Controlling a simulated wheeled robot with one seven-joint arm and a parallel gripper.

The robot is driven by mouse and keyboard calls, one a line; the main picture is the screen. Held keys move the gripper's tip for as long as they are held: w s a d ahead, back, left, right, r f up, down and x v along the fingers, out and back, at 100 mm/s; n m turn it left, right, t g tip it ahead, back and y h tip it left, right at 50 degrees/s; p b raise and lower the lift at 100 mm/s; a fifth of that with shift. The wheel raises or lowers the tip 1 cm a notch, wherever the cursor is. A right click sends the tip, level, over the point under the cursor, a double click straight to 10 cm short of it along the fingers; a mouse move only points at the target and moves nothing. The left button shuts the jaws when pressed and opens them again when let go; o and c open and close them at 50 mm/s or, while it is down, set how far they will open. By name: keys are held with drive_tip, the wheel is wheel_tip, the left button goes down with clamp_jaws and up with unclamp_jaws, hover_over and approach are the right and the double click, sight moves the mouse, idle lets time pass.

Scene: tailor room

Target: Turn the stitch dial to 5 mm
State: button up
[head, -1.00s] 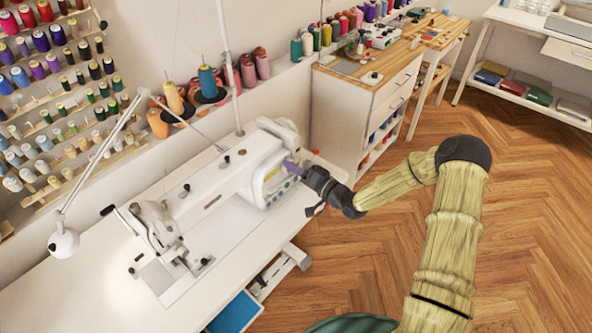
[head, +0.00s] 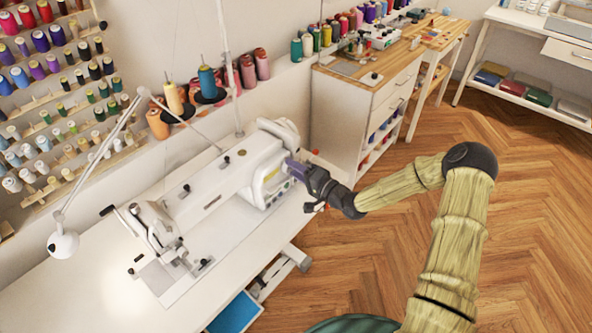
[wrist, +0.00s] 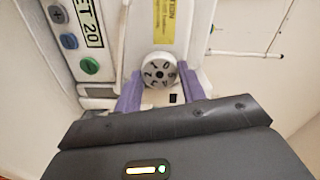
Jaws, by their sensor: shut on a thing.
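The stitch dial (wrist: 158,70) is a small round white knob with dark numerals around its face and a dark centre. It sits on the end of the white sewing machine (head: 215,190). My gripper (wrist: 160,84) has its two purple fingers on either side of the dial, shut on it. In the head view my gripper (head: 290,168) reaches the machine's right end from the right, and the dial is hidden there. The numerals are small and I cannot tell which one is set.
Coloured buttons (wrist: 68,41) and a yellow label (wrist: 165,20) lie close to the dial. The white table (head: 85,285) carries the machine, with a lamp (head: 63,243) at left. A wooden-topped cabinet (head: 365,80) stands behind. The floor at right is clear.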

drive_tip(key=o, duration=0.7)
drive_tip(key=shift+f, duration=0.1)
drive_tip(key=b+v, duration=0.1)
drive_tip(key=v, duration=1.6)
drive_tip(key=shift+s+d+b, duration=0.2)
drive_tip(key=shift+s+b, duration=0.05)
drive_tip(key=shift+b, duration=0.15)
